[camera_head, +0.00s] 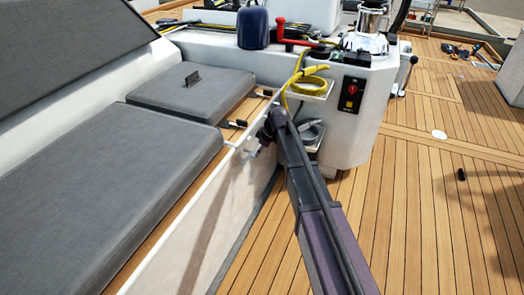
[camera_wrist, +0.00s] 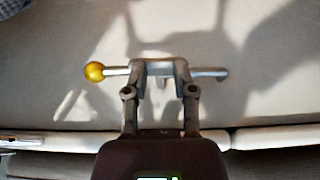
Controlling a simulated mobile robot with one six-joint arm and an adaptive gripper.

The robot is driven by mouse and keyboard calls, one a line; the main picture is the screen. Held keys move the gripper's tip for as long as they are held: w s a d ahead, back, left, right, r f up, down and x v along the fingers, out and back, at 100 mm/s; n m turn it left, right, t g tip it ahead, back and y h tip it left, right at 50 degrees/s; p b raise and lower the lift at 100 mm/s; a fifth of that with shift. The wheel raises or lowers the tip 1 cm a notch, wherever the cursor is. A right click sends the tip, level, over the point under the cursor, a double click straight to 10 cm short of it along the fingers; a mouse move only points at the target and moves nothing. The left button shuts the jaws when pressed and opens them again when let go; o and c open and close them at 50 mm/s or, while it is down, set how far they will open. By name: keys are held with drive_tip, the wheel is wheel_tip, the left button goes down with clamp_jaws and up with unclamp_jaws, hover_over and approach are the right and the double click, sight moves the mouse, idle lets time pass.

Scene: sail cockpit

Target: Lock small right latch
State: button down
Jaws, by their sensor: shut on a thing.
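My gripper (camera_head: 262,135) is at the pale side wall of the bench, just below the seat edge, in the head view. In the wrist view my gripper (camera_wrist: 160,74) is shut around the middle of a thin horizontal metal bar (camera_wrist: 116,72). I cannot tell whether the latch is locked.
Grey cushions (camera_head: 120,190) lie on the bench, with small dark fittings (camera_head: 236,123) along the seat edge. A white console (camera_head: 350,135) with a yellow hose (camera_head: 308,82) and a switch panel (camera_head: 351,95) stands beyond my gripper. Open wooden deck (camera_head: 430,210) lies to the right.

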drive_tip(key=shift+a, duration=0.7)
drive_tip(key=c, duration=0.7)
unclamp_jaws()
drive_tip(key=shift+w, duration=0.1)
drive_tip(key=o, duration=0.6)
drive_tip(key=shift+w+a+f, duration=0.1)
drive_tip(key=shift+w+f, duration=0.1)
drive_tip(key=shift+f, duration=0.2)
drive_tip(key=shift+o, duration=0.5)
drive_tip(key=shift+r, duration=0.1)
drive_tip(key=shift+d, duration=0.2)
drive_tip(key=shift+d, duration=0.1)
